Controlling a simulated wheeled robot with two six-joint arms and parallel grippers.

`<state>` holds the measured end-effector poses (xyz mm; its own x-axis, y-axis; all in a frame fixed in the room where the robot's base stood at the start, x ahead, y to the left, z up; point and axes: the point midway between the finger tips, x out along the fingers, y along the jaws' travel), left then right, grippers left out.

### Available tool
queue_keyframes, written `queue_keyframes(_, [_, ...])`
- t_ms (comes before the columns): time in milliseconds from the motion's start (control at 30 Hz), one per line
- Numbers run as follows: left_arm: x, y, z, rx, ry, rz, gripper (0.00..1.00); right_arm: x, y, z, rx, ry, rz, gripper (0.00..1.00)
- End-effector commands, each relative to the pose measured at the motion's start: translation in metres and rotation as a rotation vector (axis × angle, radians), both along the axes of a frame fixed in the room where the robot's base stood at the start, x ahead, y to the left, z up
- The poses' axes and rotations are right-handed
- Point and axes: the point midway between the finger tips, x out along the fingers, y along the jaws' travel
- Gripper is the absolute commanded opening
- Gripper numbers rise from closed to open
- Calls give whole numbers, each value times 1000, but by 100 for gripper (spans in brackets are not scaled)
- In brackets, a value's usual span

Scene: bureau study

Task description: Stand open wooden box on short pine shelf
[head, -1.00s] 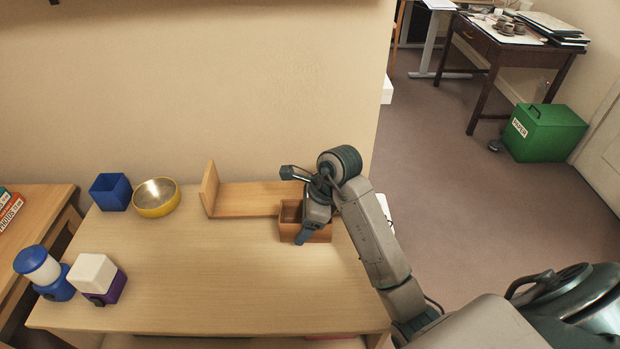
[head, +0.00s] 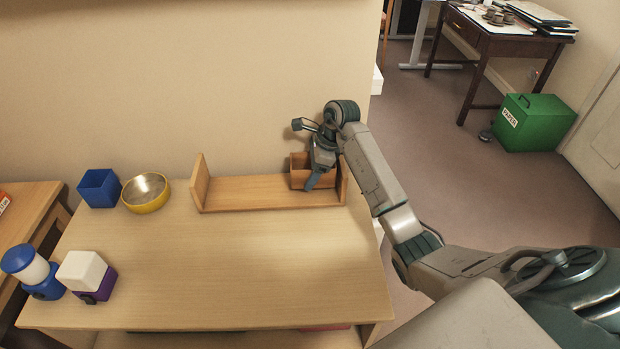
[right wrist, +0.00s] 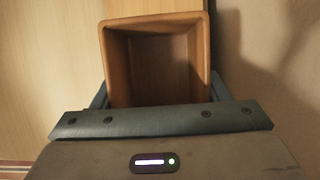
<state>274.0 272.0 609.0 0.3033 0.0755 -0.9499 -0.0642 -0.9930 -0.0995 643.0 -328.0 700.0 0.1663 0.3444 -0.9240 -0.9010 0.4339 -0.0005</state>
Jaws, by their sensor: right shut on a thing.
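The open wooden box (head: 298,179) is brown and shows in the head view over the right part of the short pine shelf (head: 245,193). The shelf is a low board with an upright end at each side, along the back of the table. My right gripper (head: 314,178) is shut on the box, which sits just inside the right upright end. Whether the box's bottom touches the board cannot be told. In the right wrist view the box (right wrist: 160,65) is empty, its mouth facing the camera, with gripper parts (right wrist: 160,95) at both sides. My left gripper is not in view.
A blue square cup (head: 99,188) and a yellow-rimmed bowl (head: 146,192) stand left of the shelf. A blue and white lantern (head: 35,272) and a white and purple block (head: 87,275) stand at the table's (head: 230,270) front left. The middle of the table is clear.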

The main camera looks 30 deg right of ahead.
Motion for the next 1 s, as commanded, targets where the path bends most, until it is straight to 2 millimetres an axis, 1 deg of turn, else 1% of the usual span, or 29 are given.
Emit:
queue_keyframes(100, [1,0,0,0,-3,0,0,-1,1,-17,1,4,0,39])
queue_keyframes(200, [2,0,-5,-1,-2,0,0,-1,1,-29,2,4,0,39])
queue_keyframes(333, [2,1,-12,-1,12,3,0,0,1,-31,1,1,-1,39])
queue_keyframes(633, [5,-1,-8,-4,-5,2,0,-1,1,-34,1,1,-1,39])
queue_keyframes(667, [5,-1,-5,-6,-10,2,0,-1,1,-34,1,1,-1,74])
queue_keyframes(733, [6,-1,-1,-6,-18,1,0,-1,1,-33,1,1,-1,88])
queue_keyframes(767, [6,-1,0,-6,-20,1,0,-1,1,-33,1,1,-1,90])
queue_keyframes(1000, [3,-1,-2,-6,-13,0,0,-1,1,-33,1,1,-1,90])
